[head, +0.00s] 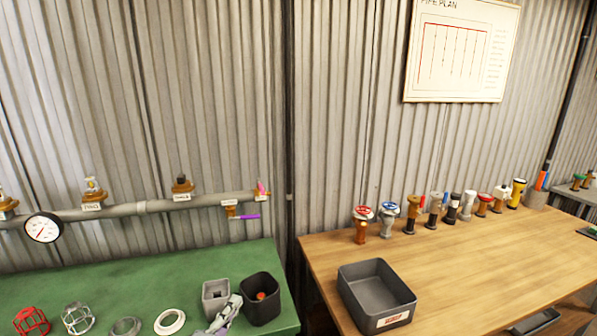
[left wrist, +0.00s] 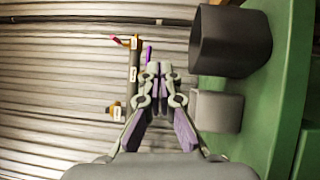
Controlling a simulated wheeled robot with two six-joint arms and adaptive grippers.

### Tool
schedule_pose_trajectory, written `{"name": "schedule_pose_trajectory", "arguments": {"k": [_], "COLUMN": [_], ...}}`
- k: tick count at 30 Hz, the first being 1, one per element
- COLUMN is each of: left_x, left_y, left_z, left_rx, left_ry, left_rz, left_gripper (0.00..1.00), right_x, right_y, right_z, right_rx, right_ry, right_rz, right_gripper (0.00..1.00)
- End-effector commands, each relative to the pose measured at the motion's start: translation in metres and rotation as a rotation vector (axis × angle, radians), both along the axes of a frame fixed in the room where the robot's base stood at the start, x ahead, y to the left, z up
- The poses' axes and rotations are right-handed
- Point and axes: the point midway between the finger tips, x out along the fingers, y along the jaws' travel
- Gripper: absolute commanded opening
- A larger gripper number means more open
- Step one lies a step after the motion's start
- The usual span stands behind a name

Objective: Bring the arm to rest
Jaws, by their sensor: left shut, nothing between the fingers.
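My left gripper (head: 230,308) is at the bottom of the head view, over the front edge area of the green table (head: 130,275), beside the dark bin. In the left wrist view its fingertips (left wrist: 159,70) are together with nothing between them. The grey pipe (head: 150,206) with its fittings and a purple lever (head: 244,216) runs along the wall behind and shows beyond the fingertips in the left wrist view (left wrist: 133,75). My right gripper is not in view.
A dark bin (head: 260,312) holding a red item and a smaller grey box (head: 213,290) stand close to the gripper. Rings and wire cages lie left. A grey tray (head: 350,312) and several valves (head: 388,212) stand on the wooden table (head: 470,260).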

Motion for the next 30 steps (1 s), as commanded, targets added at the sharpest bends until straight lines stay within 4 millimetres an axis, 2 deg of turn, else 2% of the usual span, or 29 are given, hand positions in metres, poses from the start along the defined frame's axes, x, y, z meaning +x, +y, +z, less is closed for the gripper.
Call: {"name": "schedule_pose_trajectory", "arguments": {"k": [6, 11, 14, 18, 22, 27, 28, 30], "left_x": [-0.036, -0.075, -0.103, -0.145, -0.181, -0.226, -0.234, -0.228], "left_y": [-0.029, -0.032, -0.021, 0.007, 0.040, 0.081, 0.088, 0.091], "left_z": [-0.036, -0.079, -0.107, -0.137, -0.152, -0.157, -0.156, -0.179], "left_rx": [0.409, 0.772, 0.997, 1.267, 1.463, 1.650, 1.677, 1.672], "left_ry": [0.066, 0.164, 0.250, 0.390, 0.530, 0.719, 0.754, 0.767], "left_rz": [-0.173, -0.324, -0.420, -0.542, -0.637, -0.741, -0.756, -0.768], "left_gripper": [0.00, 0.00, 0.00, 0.00, 0.00, 0.00, 0.00, 0.00], "right_x": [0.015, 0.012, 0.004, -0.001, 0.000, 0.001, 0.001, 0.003], "right_y": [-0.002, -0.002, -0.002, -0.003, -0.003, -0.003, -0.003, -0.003], "right_z": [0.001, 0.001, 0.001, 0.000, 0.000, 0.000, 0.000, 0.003], "right_rx": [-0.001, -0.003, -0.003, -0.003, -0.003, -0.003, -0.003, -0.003], "right_ry": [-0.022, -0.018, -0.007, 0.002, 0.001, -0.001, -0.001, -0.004], "right_rz": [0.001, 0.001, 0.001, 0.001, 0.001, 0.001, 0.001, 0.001], "right_gripper": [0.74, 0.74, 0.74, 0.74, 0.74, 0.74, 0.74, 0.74]}}
